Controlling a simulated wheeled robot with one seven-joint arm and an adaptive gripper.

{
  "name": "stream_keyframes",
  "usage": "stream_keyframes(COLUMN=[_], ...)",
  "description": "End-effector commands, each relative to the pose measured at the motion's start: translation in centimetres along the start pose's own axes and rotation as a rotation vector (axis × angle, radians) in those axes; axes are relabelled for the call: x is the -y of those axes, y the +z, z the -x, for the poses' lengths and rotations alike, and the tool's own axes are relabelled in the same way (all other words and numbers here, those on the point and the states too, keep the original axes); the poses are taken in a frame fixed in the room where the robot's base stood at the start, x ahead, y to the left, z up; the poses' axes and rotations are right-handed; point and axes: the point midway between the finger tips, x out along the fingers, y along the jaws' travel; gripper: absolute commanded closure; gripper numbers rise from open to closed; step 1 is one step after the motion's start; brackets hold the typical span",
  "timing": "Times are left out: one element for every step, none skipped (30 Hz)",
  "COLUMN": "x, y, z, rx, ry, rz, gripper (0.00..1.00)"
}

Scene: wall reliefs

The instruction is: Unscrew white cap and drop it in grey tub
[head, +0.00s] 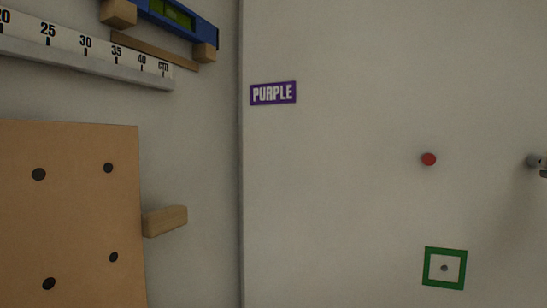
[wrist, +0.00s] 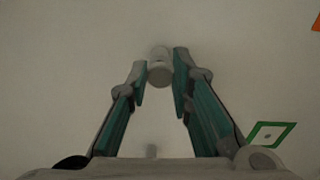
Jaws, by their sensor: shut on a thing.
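In the wrist view, my gripper (wrist: 161,66) has its two teal-and-grey fingers closed on a small white round piece, which looks like the white cap (wrist: 159,77). A paler grey-white part (wrist: 159,52) shows just beyond it; I cannot tell whether the two are joined. The wall lies behind the fingertips. The grey tub is in neither view. The head view does not clearly show my gripper or the cap.
In the wrist view, a green square frame (wrist: 254,131) is at lower right. The head view shows a green frame (head: 428,267), a red button (head: 429,159), a PURPLE label (head: 273,93), a grey piece (head: 533,161), a tan board (head: 75,220) and a wooden peg (head: 165,221).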

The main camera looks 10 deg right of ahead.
Motion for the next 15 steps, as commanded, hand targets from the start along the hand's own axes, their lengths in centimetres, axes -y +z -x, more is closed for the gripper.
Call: stream_keyframes(x=[0.0,0.0,-0.1,0.0,0.0,0.0,0.0,0.0,0.0,0.0,0.0,0.0,0.0,0.0,-0.1], y=[0.0,0.0,0.0,0.0,0.0,0.0,0.0,0.0,0.0,0.0,0.0,0.0,0.0,0.0,0.0], z=[0.2,0.3,0.4,0.5,0.6,0.7,0.7,0.8,0.9,1.0,1.1,1.2,1.3,1.3,1.4], rx=[0.000,0.000,0.000,0.000,0.000,0.000,0.000,0.000,0.000,0.000,0.000,0.000,0.001,0.001,0.001], ry=[0.000,0.000,0.001,0.000,0.000,0.000,0.000,0.000,0.000,0.000,0.000,0.000,0.000,0.000,0.000], rz=[0.000,0.000,0.000,0.000,0.000,-0.001,-0.001,-0.001,-0.001,-0.001,0.000,0.000,0.000,0.000,0.000], gripper=[1.00,1.00,1.00,1.00,1.00,1.00,1.00,1.00,1.00,1.00,1.00,1.00,1.00,1.00,1.00])
